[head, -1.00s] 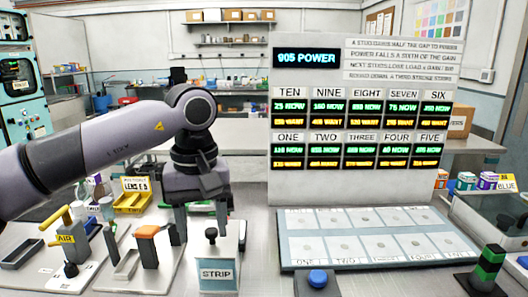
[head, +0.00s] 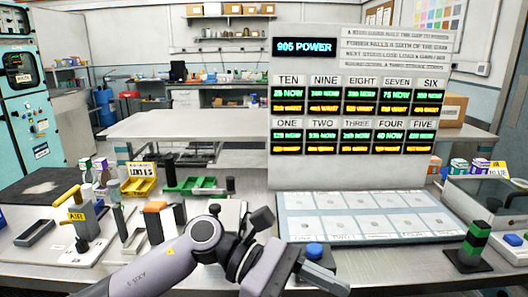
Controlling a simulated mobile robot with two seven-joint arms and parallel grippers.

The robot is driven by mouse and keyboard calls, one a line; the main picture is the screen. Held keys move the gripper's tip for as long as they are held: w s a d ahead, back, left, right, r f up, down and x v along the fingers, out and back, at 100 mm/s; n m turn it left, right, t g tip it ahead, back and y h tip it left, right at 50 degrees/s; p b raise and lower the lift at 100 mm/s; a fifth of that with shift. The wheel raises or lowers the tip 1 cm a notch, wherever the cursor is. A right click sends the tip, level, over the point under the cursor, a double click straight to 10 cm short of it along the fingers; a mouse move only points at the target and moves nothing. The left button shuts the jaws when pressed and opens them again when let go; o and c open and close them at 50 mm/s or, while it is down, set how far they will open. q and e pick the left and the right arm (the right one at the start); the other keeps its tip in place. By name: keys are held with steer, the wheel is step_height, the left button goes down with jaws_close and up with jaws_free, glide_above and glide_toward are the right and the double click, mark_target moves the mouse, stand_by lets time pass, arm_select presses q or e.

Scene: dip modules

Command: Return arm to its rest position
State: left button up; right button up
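My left arm comes in from the lower left, low over the front of the bench. Its gripper (head: 328,280) points right and down near the bottom edge in the head view, just in front of the blue knob (head: 315,250). A dark finger shows side-on, and I cannot tell whether the gripper is open or shut. I see nothing held in it. My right gripper is not in view.
A display panel (head: 290,176) stands behind a pale tray (head: 283,232) of labelled cells. A green-and-black post (head: 476,240) stands at right. At left are the AIR tool (head: 76,214), an orange-topped block (head: 155,207) and a yellow bin (head: 138,186).

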arm_select(q)
steer(key=w+a+f+m+t+b, duration=0.15)
steer(key=a+f+m+t, duration=0.25)
steer(key=m+t, duration=0.55)
steer(key=w+a+f+m+t+y, duration=0.1)
steer(key=w+a+f+m+t, duration=0.4)
steer(key=m, duration=0.7)
steer(key=a+f+m+t, duration=0.3)
steer(key=a+m+t, duration=0.1)
steer(key=m+t, duration=0.55)
steer(key=s+a+f+n+g+y, duration=0.2)
steer(key=s+a+f+n, duration=0.3)
steer(key=f, duration=0.3)
steer(key=s+a+f+n+g+y+b, duration=0.1)
steer(key=s+a+f+n+g+y, duration=0.1)
steer(key=s+a+f+n+y, duration=0.3)
steer(key=s+a+f+n+g+y, duration=0.3)
steer(key=f+n, duration=0.4)
steer(key=f, duration=0.4)
steer(key=shift+s+a+f+y+b, duration=0.3)
steer(key=shift+s+a+y, duration=0.2)
steer(key=shift+s+a, duration=0.7)
steer(key=shift+c, duration=0.2)
